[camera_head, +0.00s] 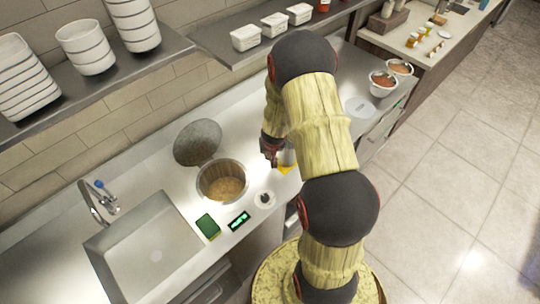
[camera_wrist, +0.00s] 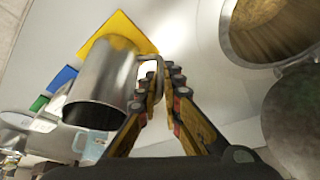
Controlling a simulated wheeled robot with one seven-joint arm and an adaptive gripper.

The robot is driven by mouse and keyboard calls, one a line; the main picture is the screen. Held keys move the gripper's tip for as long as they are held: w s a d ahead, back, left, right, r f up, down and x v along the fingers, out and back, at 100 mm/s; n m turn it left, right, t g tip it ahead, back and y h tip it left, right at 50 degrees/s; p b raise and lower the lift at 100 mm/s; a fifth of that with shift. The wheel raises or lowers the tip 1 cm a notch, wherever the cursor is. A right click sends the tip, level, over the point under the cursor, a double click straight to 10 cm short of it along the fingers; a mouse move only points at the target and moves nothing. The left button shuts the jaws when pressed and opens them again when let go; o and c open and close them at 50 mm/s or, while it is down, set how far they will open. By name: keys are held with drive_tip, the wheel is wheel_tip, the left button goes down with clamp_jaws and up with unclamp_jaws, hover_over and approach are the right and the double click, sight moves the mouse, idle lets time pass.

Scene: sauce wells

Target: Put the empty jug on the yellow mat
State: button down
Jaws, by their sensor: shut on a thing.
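A grey metal jug (camera_wrist: 105,80) fills the left middle of the wrist view. My gripper (camera_wrist: 168,88) is shut on the jug's handle. The yellow mat (camera_wrist: 132,28) lies just behind the jug, which covers part of it. In the head view, my gripper (camera_head: 270,150) is beside the yellow mat (camera_head: 286,169), of which only a small part shows. My arm hides much of this area.
An open sauce well (camera_head: 222,182) with its lid (camera_head: 198,142) raised is left of my gripper. A blue mat (camera_wrist: 62,79) and a green mat (camera_wrist: 39,103) lie beyond the jug. A sponge (camera_head: 208,226) and a small display (camera_head: 239,220) lie near the sink (camera_head: 150,250).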

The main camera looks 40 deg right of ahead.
drive_tip(key=shift+f, duration=0.15)
drive_tip(key=c, duration=2.4)
unclamp_jaws()
drive_tip(key=o, duration=0.4)
drive_tip(key=shift+c, duration=0.2)
drive_tip(key=shift+o, duration=0.4)
